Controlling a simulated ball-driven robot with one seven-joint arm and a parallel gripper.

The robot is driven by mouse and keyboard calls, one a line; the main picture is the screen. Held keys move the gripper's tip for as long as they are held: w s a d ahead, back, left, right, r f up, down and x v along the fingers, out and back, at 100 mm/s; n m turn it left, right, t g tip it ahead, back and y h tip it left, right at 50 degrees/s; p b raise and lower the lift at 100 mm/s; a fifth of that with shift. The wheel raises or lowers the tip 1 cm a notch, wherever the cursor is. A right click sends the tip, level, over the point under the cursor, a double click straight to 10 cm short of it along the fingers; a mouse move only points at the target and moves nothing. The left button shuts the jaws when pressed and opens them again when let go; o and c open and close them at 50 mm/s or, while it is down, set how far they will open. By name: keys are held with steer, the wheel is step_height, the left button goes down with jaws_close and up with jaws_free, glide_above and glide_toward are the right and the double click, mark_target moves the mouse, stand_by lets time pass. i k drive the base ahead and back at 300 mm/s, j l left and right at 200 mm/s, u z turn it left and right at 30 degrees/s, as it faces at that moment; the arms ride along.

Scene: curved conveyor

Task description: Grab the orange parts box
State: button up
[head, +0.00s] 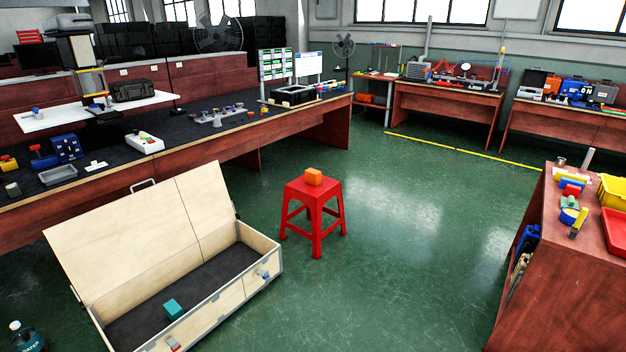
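A small orange box (314,177) sits on top of a red stool (314,192) in the middle of the green floor. Nothing touches the box except the stool seat under it. My gripper is not in view, so its state and its distance from the box do not show.
An open wooden chest (262,285) with a teal block (173,309) inside stands left of the stool. A long workbench (225,152) runs behind it. A red-brown bench (575,270) with trays stands at right. The floor (400,250) right of the stool is clear.

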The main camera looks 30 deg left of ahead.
mark_target(313, 177)
steer(key=i+j+u, duration=0.35)
steer(key=i, duration=0.6)
steer(key=i+u, duration=0.35)
steer(key=i, duration=2.85)
steer(key=i+z, duration=0.2)
steer(key=i, duration=0.4)
steer(key=i+j+z, duration=0.2)
steer(key=i, duration=0.35)
steer(key=i+j+z, duration=0.15)
steer(key=i, duration=0.4)
